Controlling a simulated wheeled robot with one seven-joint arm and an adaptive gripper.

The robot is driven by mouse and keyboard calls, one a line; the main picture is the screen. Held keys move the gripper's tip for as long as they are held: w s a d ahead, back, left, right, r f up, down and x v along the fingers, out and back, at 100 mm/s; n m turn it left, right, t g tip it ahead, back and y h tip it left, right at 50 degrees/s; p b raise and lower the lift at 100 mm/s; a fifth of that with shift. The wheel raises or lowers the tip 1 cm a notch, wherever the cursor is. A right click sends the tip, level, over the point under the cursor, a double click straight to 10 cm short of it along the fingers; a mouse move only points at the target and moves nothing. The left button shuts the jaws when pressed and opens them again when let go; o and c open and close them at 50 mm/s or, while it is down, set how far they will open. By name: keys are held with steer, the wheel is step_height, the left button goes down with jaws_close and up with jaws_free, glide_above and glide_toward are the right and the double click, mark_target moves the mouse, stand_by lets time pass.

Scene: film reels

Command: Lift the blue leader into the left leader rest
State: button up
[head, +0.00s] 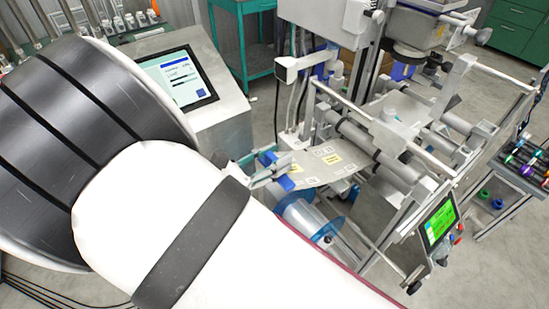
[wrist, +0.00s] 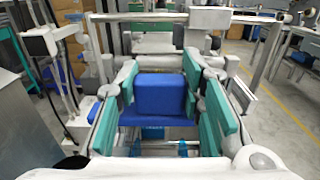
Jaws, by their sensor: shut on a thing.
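My gripper (head: 266,168) is left of the machine's film web in the head view, its teal fingers closing around a blue piece. In the wrist view my gripper (wrist: 160,98) has a teal pad on each side of the blue leader (wrist: 160,92), a rounded blue block with a wider blue part below it. In the head view the blue leader (head: 286,183) shows only partly, at the fingertips by the web's left end. I cannot clearly pick out the left leader rest; my arm covers much of the lower head view.
The labelled web (head: 328,160) runs into metal rollers (head: 395,170) on the machine. A clear reel with blue flanges (head: 312,222) sits below the web. A screen console (head: 178,78) stands behind my arm, and a green screen (head: 438,223) is at right.

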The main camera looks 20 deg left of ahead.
steer(key=shift+s+r, duration=0.15)
steer(key=shift+r, duration=0.15)
steer(key=w+d+f+b, duration=0.2)
steer(key=w+d+f, duration=0.2)
steer(key=w, duration=0.5)
steer(key=shift+d, duration=1.4)
stand_by(0.9)
steer(key=shift+d, duration=0.1)
stand_by(0.3)
steer(key=w+d+f+b, duration=0.3)
steer(key=w+d, duration=0.2)
steer(key=w, duration=0.2)
steer(key=shift+w+d, duration=0.3)
steer(key=shift+d, duration=0.1)
stand_by(1.5)
